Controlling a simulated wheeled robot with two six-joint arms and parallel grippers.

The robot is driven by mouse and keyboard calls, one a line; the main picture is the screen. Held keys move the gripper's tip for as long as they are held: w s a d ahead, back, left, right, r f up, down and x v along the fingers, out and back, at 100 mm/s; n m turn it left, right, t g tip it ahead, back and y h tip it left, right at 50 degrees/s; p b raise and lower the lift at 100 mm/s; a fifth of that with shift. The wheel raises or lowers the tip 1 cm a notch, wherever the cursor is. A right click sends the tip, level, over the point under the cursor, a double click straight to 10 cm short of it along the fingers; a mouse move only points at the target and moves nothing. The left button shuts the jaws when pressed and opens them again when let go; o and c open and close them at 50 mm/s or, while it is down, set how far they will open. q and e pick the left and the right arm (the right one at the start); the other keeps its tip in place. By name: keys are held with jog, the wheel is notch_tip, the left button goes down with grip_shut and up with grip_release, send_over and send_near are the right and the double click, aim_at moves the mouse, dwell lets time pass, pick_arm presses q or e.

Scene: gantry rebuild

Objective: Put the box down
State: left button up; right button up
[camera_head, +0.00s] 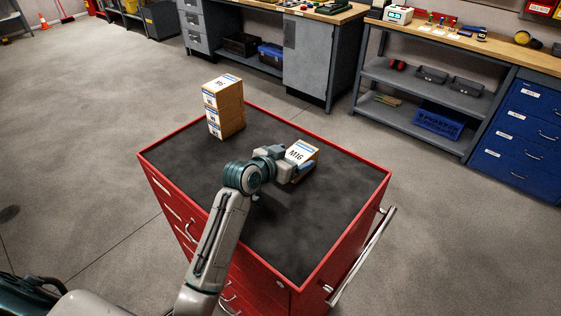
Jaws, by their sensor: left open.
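A small cardboard box with a white top marked M16 (299,152) is on the black top of the red tool cabinet (220,176). My left gripper (289,166) is at the box, with one finger showing along its near right side. The gripper is open; the far finger is hard to make out. The underside of the box is hidden, so I cannot tell for sure that it rests flat. My right gripper is not in view.
A stack of similar boxes (225,110) stands at the cabinet's back left corner. A red rim edges the cabinet top, and a handle (362,257) sticks out at the right. The front right of the top is clear. Workbenches (415,100) stand behind.

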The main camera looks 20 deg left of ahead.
pick_arm(q)
jog(key=b+v, duration=0.2)
jog(key=v, duration=0.9)
jog(key=shift+s, duration=0.3)
jog(key=shift+a+r, duration=0.1)
dwell(0.7)
jog(key=shift+o, duration=0.4)
